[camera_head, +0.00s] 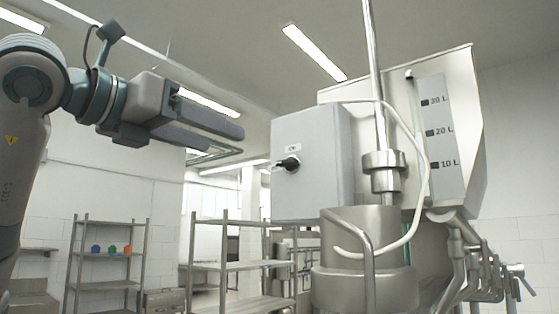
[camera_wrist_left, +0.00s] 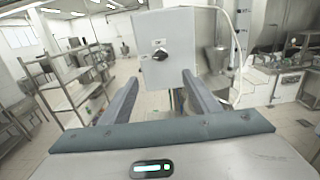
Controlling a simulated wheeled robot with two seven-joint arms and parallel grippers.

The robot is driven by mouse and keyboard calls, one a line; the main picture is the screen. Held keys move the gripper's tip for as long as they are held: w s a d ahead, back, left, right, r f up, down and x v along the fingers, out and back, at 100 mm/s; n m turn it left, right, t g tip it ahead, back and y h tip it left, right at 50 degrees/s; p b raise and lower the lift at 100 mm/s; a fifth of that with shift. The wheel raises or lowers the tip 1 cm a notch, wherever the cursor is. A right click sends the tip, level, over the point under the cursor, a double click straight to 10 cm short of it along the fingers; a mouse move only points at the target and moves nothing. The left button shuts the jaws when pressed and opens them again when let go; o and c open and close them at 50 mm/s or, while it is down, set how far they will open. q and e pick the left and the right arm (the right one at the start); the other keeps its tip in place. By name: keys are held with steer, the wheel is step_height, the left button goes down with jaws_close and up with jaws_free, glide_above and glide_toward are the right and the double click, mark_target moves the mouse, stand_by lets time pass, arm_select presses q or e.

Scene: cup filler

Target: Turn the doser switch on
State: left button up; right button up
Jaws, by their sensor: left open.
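The doser switch (camera_head: 286,163) is a black knob on the left face of a grey control box (camera_head: 325,165). It also shows in the left wrist view (camera_wrist_left: 160,56), on the box front between and beyond my fingers. A small label sits above the knob. My left gripper (camera_head: 242,142) is open and empty, up and to the left of the switch in the head view, apart from it. In the left wrist view its two fingers (camera_wrist_left: 160,82) point toward the box, with a wide gap between them. My right gripper is in neither view.
A metal hopper (camera_head: 455,130) with a litre scale stands behind and right of the box. A vertical steel pipe (camera_head: 376,90) and a pale hose (camera_head: 424,170) are beside it. Metal shelves (camera_head: 108,255) stand at the back left. The space between gripper and box looks clear.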

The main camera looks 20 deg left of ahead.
arm_select(q)
steer(key=shift+w, duration=0.15)
steer(key=p, duration=0.3)
glide_toward(284, 162)
steer(key=p+x, duration=0.4)
steer(key=x, duration=0.3)
steer(key=shift+r, duration=0.1)
steer(key=shift+w+d+p, duration=0.2)
steer(key=shift+w+p, duration=0.15)
steer(key=shift+w, duration=0.15)
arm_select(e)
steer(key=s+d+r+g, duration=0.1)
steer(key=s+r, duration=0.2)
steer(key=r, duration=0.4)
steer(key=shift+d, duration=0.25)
arm_select(q)
steer(key=shift+c, duration=0.3)
steer(key=c, duration=1)
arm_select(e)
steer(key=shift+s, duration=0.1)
